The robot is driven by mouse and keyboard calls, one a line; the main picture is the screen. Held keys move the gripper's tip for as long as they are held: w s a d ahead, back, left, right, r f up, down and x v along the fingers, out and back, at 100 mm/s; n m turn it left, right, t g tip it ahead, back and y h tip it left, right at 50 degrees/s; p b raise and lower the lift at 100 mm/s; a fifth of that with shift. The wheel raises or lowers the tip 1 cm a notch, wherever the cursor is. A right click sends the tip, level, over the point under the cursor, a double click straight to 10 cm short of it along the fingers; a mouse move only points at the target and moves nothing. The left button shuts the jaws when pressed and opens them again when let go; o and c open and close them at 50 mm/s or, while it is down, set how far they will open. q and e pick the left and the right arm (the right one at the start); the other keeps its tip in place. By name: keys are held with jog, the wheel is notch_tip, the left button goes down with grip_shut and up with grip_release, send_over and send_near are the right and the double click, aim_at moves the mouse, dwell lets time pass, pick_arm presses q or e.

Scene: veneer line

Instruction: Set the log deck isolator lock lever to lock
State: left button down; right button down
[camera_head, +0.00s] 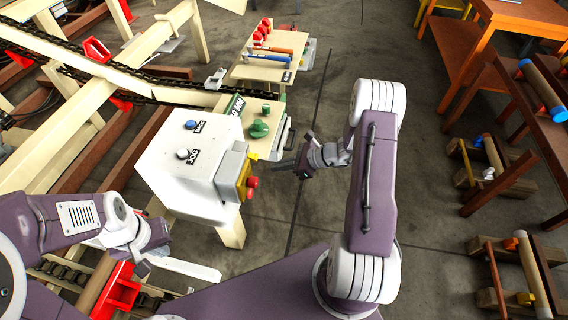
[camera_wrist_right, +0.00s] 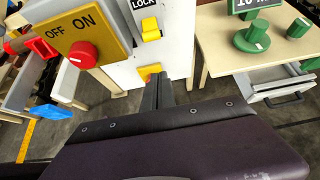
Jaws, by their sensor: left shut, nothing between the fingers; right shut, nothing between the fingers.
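In the right wrist view, a LOCK label (camera_wrist_right: 143,3) is on the white panel. A yellow lever-like piece (camera_wrist_right: 150,29) sits just below it, and a second yellow piece (camera_wrist_right: 150,71) shows lower, by my right fingertips. I cannot tell which of them is the lock lever's handle. My right gripper (camera_wrist_right: 157,88) is shut and empty; whether it touches the lower piece is unclear. In the head view my right gripper (camera_head: 277,170) is beside the white console (camera_head: 185,165). My left gripper (camera_head: 143,267) is shut and empty, low at the left near the console's front.
A yellow ON/OFF plate with a red knob (camera_wrist_right: 83,54) is left of the LOCK label; the red knob also shows in the head view (camera_head: 252,182). A table with green knobs (camera_head: 259,129) stands behind the console. Chain rails fill the left.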

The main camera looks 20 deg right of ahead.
aim_at(253, 157)
jog(key=w+a, duration=0.1)
jog(key=a, duration=0.1)
jog(key=w+a+r, duration=0.1)
jog(key=w+a, duration=0.1)
jog(key=shift+a+r+p, duration=0.1)
jog(key=shift+r+p, duration=0.05)
jog(key=shift+p, duration=0.15)
